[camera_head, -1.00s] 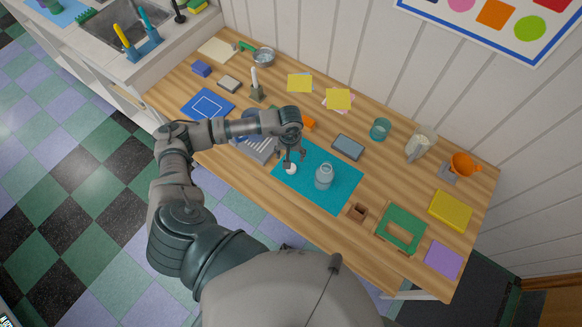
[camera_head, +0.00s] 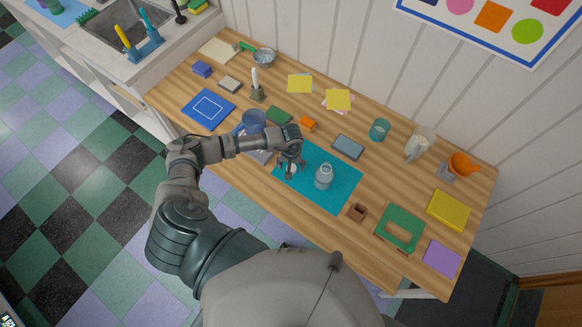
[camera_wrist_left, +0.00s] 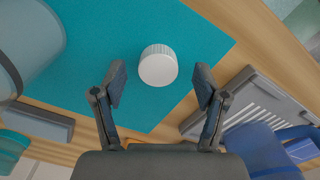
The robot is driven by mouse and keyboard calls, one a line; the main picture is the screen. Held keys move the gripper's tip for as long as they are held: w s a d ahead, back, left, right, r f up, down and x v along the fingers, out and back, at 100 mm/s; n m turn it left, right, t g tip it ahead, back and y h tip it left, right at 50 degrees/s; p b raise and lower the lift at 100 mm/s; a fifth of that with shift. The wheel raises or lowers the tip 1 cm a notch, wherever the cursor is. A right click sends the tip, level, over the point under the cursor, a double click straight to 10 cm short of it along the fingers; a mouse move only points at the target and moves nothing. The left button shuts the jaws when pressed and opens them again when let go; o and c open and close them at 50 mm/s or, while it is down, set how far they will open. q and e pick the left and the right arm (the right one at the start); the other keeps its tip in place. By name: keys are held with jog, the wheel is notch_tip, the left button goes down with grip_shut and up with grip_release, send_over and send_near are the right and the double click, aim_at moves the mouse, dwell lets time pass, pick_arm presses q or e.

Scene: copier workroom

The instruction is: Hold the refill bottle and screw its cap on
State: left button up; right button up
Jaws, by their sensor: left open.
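The grey-blue refill bottle (camera_head: 324,178) stands upright on the teal mat (camera_head: 342,192), with its neck bare. It also shows, cut off, at the upper left of the left wrist view (camera_wrist_left: 28,42). The white ribbed cap (camera_wrist_left: 158,66) lies on the mat, left of the bottle in the head view. My left gripper (camera_head: 291,168) is low over the mat at the cap and partly hides it there. In the left wrist view its fingers (camera_wrist_left: 160,85) are spread, with the cap between and slightly beyond the tips. My right gripper is out of view.
A grey slatted tray (camera_wrist_left: 252,98) and a blue mug (camera_head: 254,121) are close to my left gripper. A grey-blue box (camera_head: 348,147) lies behind the mat. A small brown block (camera_head: 357,212) and green frame (camera_head: 400,229) lie to the right. The mat's right part is clear.

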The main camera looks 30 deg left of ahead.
pick_arm(q)
jog(key=shift+f, duration=0.4)
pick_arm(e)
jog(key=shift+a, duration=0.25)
pick_arm(q)
jog(key=shift+d+r, duration=0.1)
jog(key=shift+d, duration=0.05)
jog(key=c, duration=0.8)
jog(key=shift+o, duration=0.2)
